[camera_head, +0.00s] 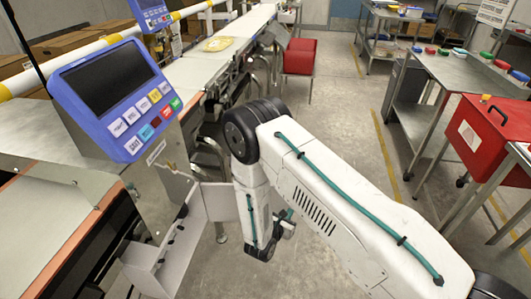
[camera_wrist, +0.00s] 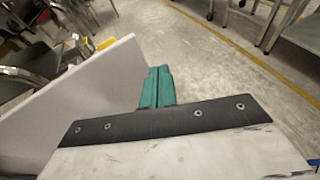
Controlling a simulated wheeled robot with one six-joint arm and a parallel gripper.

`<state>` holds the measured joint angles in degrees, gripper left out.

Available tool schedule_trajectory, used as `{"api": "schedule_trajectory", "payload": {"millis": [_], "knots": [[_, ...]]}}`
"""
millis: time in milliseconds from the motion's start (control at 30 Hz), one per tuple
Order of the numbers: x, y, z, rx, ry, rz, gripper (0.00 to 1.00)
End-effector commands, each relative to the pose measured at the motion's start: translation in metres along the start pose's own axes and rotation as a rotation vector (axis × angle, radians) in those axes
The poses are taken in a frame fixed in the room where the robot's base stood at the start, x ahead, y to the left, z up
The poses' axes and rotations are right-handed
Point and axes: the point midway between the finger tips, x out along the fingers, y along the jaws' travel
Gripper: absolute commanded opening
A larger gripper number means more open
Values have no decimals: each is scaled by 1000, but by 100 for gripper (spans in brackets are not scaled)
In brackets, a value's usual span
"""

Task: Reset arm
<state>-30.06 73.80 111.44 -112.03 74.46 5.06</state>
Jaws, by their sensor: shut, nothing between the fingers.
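My arm reaches out from the lower right in the head view and bends down at a black joint. My gripper shows in the wrist view (camera_wrist: 157,75) as two teal fingers side by side, shut with nothing between them. It hangs above the bare concrete floor, to the right of the checkweigher's metal frame. In the head view, part of the gripper end shows low beside the white wrist link, and the fingertips are hard to make out there. A pale flat panel (camera_wrist: 95,100) stands close to the left of the fingers in the wrist view.
The checkweigher's blue control panel (camera_head: 115,92) is at the left. A red bin (camera_head: 300,57) stands beside the belt. A red box (camera_head: 495,135) and metal tables (camera_head: 465,85) are at the right. The floor aisle between is clear.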

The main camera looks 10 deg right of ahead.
Motion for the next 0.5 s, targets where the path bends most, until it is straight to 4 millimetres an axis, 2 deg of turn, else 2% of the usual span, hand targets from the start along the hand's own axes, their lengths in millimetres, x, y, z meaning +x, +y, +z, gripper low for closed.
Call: {"api": "schedule_trajectory", "payload": {"millis": [167,300,367,500], "knots": [[0,-7,0,1,1,-32,0],[-6,-44,0,5,5,-163,0],[-12,-58,12,32,-1,-239,0],[-28,-86,56,133,-15,-424,0]]}}
